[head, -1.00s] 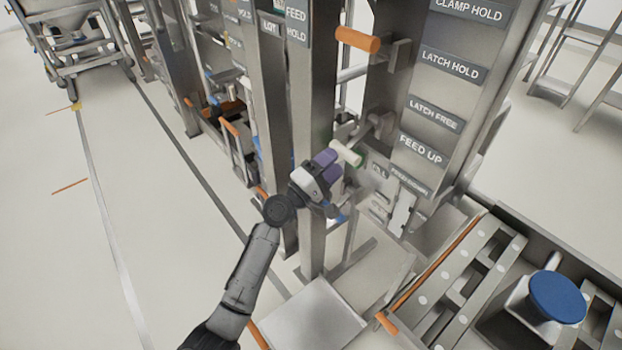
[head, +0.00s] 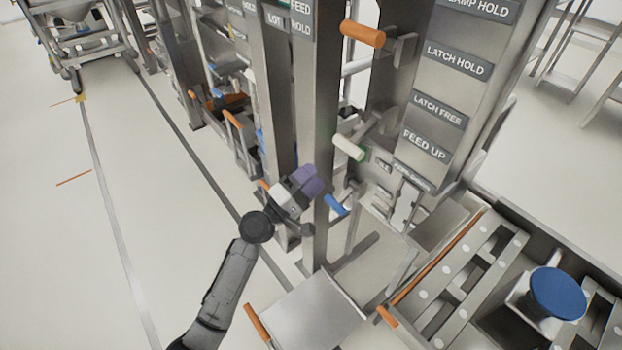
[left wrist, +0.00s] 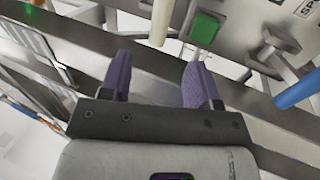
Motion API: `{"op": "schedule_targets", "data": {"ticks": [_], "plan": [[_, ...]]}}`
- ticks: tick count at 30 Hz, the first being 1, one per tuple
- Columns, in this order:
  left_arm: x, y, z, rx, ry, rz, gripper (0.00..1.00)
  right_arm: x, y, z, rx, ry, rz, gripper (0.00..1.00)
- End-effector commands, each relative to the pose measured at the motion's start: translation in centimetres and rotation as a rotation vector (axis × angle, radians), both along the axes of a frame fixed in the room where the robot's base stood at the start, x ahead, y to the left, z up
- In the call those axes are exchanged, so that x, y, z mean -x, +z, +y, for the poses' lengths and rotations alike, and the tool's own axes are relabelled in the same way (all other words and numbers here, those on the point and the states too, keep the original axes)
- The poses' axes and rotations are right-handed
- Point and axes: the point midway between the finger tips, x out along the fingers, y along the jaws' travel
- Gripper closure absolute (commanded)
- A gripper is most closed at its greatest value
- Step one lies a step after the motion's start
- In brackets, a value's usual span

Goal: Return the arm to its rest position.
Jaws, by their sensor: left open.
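My left arm comes in from the bottom left of the head view. Its gripper (head: 312,180) is at the steel post of the machine, to the lower left of a white-green handle (head: 348,148). In the left wrist view the two purple fingers (left wrist: 155,80) are spread apart with nothing between them. The pale handle (left wrist: 162,20) shows beyond the fingers, apart from them. My right gripper is not in view.
A blue handle (head: 336,205) is just below and right of the gripper. An orange handle (head: 362,34) sticks out higher up. A roller table with a blue round knob (head: 558,293) is at the lower right. Open floor (head: 90,240) lies to the left.

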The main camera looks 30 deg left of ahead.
Motion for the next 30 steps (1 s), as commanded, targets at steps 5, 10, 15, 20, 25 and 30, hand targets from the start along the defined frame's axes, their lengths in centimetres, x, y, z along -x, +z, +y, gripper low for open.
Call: {"op": "schedule_targets", "data": {"ticks": [5, 10, 15, 20, 25, 30], "plan": [[0.0, 0.0, 0.0, 0.0, 0.0, 0.0, 0.44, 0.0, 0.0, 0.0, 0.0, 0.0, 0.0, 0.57], [0.0, 0.0, 0.0, 0.0, 0.0, 0.0, 0.44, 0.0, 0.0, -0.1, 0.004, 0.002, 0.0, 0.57], [0.0, 0.0, 0.0, -0.005, 0.002, -0.002, 0.44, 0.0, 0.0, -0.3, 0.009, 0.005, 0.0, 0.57], [0.3, -0.7, -1.4, -0.126, -0.053, -0.004, 0.44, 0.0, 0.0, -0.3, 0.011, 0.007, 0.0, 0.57], [1.7, -3.3, -4.5, -0.585, -0.165, 0.028, 0.44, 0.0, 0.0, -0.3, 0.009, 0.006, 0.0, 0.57], [4.3, -5.1, -5.9, -1.128, -0.224, 0.089, 0.44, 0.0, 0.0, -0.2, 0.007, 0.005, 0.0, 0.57]]}}
